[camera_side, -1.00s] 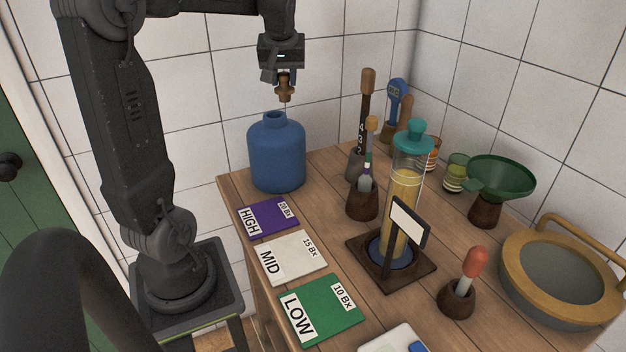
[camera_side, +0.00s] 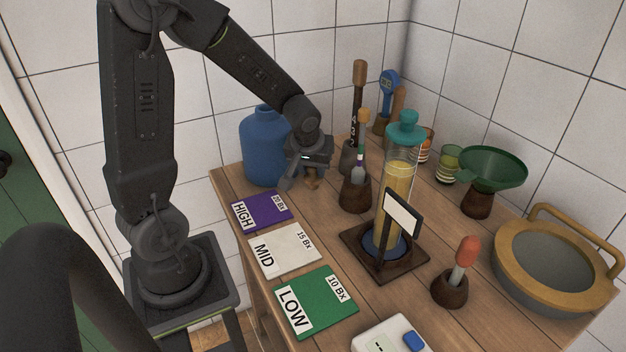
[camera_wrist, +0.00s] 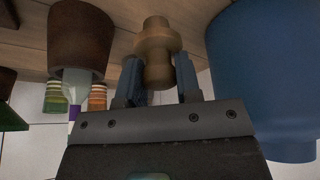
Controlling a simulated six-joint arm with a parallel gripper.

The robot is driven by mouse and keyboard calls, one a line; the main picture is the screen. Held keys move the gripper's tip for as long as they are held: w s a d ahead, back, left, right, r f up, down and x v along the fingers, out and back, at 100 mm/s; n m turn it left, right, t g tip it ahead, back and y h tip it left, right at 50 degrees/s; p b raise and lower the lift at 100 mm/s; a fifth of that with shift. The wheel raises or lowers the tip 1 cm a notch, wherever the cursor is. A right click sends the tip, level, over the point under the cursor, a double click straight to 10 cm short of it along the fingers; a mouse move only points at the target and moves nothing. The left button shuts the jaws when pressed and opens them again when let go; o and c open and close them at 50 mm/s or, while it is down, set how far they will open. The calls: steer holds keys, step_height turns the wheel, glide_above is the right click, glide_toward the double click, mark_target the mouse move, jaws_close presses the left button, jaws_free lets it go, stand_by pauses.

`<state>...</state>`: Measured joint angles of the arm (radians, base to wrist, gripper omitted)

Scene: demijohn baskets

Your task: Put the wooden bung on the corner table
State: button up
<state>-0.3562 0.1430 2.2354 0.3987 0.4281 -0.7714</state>
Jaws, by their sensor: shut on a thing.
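The wooden bung (camera_side: 313,181) is a small brown stepped plug. In the wrist view the bung (camera_wrist: 155,50) sits between the two blue fingertips of my gripper (camera_wrist: 158,78), which is shut on it. In the side view my gripper (camera_side: 300,174) is low over the wooden corner table (camera_side: 315,212), in front of the blue demijohn. The bung is at or just above the tabletop; I cannot tell whether it touches. Part of it is hidden by the gripper in the side view.
The blue demijohn (camera_side: 262,148) stands close beside my gripper, its mouth open or hidden. A dark wooden cup (camera_side: 355,194) with a dropper stands just to the right. Purple, white and green cards (camera_side: 262,211) lie in front. A cylinder of yellow liquid (camera_side: 396,205) stands farther right.

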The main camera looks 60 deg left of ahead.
mark_target(312, 177)
steer(key=shift+f, duration=1.8)
steer(key=shift+f, duration=0.15)
steer(key=o, duration=0.9)
steer(key=v, duration=1.2)
steer(key=s+d+r+m+h, duration=0.1)
steer(key=s+d+r+m, duration=0.1)
steer(key=s+d+m, duration=0.1)
steer(key=s+d+r+m+t+h, duration=0.1)
steer(key=s+d+r+m, duration=0.1)
steer(key=s+d+m, duration=0.1)
steer(key=s+d+r+m+t+h, duration=0.1)
steer(key=s+d+r+m, duration=0.2)
steer(key=s+d, duration=0.2)
steer(key=shift+d, duration=0.8)
